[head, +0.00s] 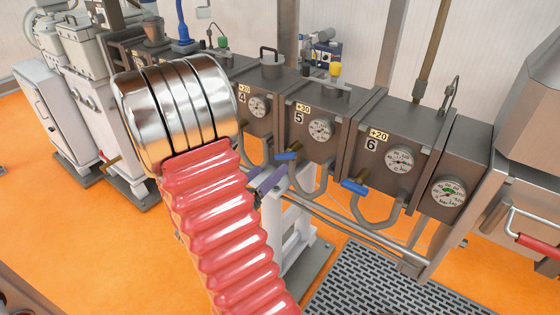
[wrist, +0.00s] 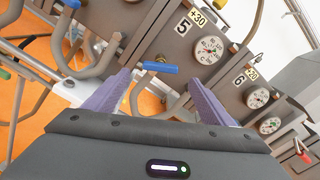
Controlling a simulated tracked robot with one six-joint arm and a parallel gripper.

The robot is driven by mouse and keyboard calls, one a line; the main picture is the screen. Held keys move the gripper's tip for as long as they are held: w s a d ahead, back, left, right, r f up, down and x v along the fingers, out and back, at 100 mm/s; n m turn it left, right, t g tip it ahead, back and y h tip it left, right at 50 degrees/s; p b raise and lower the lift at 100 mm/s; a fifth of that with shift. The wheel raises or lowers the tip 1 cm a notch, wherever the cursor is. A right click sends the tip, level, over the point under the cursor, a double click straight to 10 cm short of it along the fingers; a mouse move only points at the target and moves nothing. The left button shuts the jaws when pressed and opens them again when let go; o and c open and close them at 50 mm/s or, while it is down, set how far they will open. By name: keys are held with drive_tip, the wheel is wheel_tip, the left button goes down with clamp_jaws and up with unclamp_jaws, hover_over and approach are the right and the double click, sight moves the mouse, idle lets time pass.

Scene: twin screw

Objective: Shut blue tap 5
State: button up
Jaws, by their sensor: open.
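Blue tap 5 (head: 287,156) is a small blue lever on the pipe below the panel marked 5 in the head view. In the wrist view its handle (wrist: 160,67) lies nearly level across the picture, just past the gap between my fingertips. My gripper (wrist: 158,80) is open, with a purple finger on each side and nothing between them. In the head view a purple finger of my gripper (head: 268,184) shows just below and left of the tap; my arm hides the rest. I cannot tell whether a finger touches the handle.
Blue tap 6 (head: 354,187) sits to the right on a similar bent pipe. Panel 5 (head: 320,130) with its gauge stands behind the tap. A long horizontal pipe (head: 345,228) runs below. A dark floor grating (head: 385,280) lies at the lower right.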

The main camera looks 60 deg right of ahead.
sight(282, 159)
drive_tip(key=shift+s+d, duration=0.2)
drive_tip(key=shift+d, duration=1)
drive_tip(key=shift+s+d, duration=0.2)
drive_tip(key=shift+d, duration=0.95)
drive_tip(key=shift+s+d, duration=0.2)
drive_tip(key=shift+d, duration=1)
drive_tip(key=shift+c, duration=0.6)
drive_tip(key=c, duration=1)
drive_tip(key=shift+o, duration=0.2)
drive_tip(key=shift+m, duration=2.9)
